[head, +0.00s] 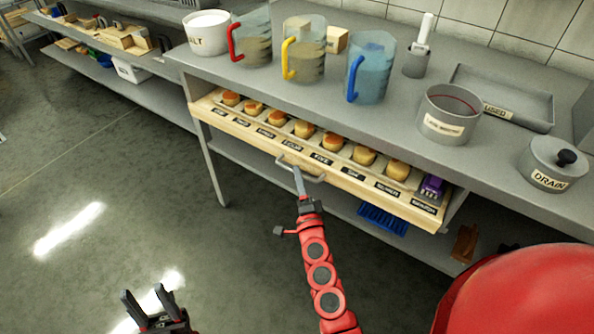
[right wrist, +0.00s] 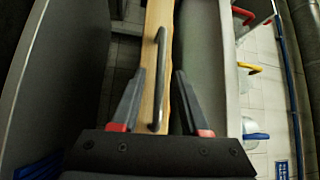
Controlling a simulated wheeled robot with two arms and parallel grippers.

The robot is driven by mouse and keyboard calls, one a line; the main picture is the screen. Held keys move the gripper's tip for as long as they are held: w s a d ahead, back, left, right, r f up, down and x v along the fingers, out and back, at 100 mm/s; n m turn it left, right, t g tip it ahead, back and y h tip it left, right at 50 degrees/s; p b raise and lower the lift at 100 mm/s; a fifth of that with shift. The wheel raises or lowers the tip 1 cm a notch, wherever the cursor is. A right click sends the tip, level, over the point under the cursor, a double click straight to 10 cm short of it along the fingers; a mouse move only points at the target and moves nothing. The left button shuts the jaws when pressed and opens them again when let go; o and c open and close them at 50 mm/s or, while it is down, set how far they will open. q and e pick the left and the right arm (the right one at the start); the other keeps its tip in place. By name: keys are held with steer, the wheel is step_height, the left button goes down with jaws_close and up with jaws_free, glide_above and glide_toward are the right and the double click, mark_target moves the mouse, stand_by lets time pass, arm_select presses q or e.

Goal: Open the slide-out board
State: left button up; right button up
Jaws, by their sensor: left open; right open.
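The slide-out board (head: 262,147) is a pale wooden board with a labelled front edge, under the grey counter. It sticks out far enough to show a row of small round cheeses (head: 304,129). Its grey metal bar handle (head: 312,178) is at the middle of the front; the handle also shows in the right wrist view (right wrist: 159,75). My right gripper (head: 298,172) is at the handle. In the right wrist view its open fingers (right wrist: 158,95) stand on either side of the bar, with gaps visible. My left gripper (head: 146,297) is open and empty, low over the floor.
On the counter (head: 400,119) stand a white salt tub (head: 207,36), several jugs with coloured handles, a metal pot (head: 448,120), a tray (head: 505,95) and a drain pot (head: 552,163). A purple item (head: 431,188) lies at the board's right end. The floor in front is clear.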

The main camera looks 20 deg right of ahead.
steer(key=shift+w+d+r, duration=0.15)
steer(key=shift+w, duration=1.1)
jaws_close()
stand_by(0.5)
